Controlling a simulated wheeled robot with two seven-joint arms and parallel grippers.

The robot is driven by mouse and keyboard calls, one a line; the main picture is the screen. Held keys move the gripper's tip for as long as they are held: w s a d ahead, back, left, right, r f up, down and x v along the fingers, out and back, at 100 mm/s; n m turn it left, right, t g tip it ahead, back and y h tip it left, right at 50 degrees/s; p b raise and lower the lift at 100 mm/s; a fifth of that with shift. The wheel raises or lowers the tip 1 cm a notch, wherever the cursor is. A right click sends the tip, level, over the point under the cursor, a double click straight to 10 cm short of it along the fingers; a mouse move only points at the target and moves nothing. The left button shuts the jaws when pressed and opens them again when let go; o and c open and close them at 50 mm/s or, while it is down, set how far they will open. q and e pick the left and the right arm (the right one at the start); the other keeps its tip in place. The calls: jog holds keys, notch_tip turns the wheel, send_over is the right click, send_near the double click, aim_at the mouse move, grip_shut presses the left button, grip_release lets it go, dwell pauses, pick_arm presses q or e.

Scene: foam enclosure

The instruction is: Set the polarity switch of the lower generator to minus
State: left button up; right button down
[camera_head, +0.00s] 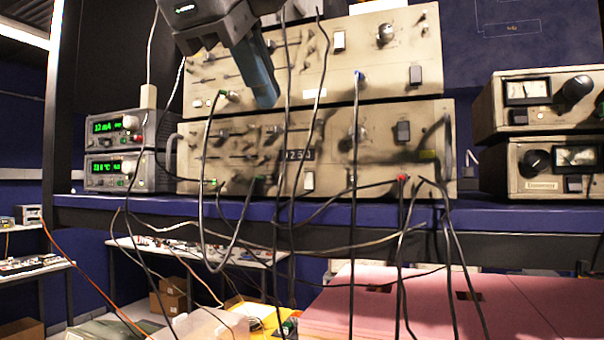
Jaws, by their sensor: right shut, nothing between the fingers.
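The lower generator (375,180) is a beige panel box on the blue shelf, with the upper generator (320,80) stacked on it. Cables and dark smudges or shadows cover parts of the face. My right gripper (266,98) comes in from the top, its blue-grey fingers shut and empty. The tips appear in front of the upper generator's lower edge, above the lower generator. My left gripper is not in view.
Black cables (292,215) hang from both generators over the blue shelf edge (480,216). Two meters with green displays (118,168) stand at left, and two beige meter boxes (535,170) at right. Pink foam (440,300) lies below.

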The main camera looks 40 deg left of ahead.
jog(key=a+f, duration=0.2)
jog(key=p, duration=0.4)
send_near(308, 184)
jog(key=shift+f, duration=1.85)
jog(key=w+p, duration=0.1)
jog(key=w, duration=0.1)
jog(key=w+a+p, duration=0.1)
jog(key=w, duration=0.1)
jog(key=shift+r+p, duration=0.15)
jog(key=shift+p, duration=0.25)
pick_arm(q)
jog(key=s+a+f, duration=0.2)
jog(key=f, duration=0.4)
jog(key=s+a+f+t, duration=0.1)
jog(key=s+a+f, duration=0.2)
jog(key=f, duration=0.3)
pick_arm(e)
jog(key=shift+w, duration=0.1)
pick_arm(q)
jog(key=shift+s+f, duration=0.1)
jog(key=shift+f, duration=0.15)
pick_arm(e)
jog(key=shift+w, duration=0.1)
